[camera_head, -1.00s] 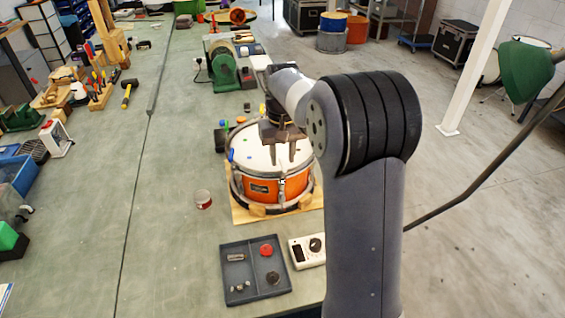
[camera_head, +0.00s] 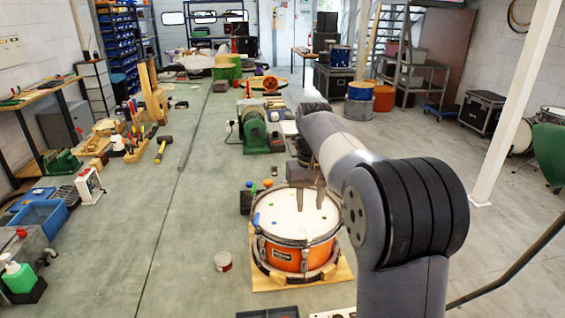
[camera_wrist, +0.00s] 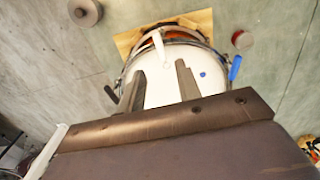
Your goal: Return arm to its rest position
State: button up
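My gripper (camera_head: 309,198) hangs fingers down above the right back part of a snare drum's white head (camera_head: 283,218). The drum has an orange shell (camera_head: 286,258) and chrome hoops, and sits on a wooden board (camera_head: 342,274). In the wrist view my two fingers (camera_wrist: 160,72) stand apart with only the white head (camera_wrist: 160,90) showing between them, so the gripper is open and empty. Whether the tips touch the head I cannot tell.
Small coloured pieces lie on and around the drum head. A small red-sided tin (camera_head: 223,261) stands left of the drum. A dark tray (camera_head: 268,312) is cut off at the bottom edge. A green grinder (camera_head: 255,130) stands behind.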

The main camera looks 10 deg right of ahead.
aim_at(308, 231)
notch_tip(308, 231, down, 10)
jog(key=shift+f+p, duration=0.15)
jog(key=shift+p, duration=0.2)
jog(key=shift+r, duration=0.2)
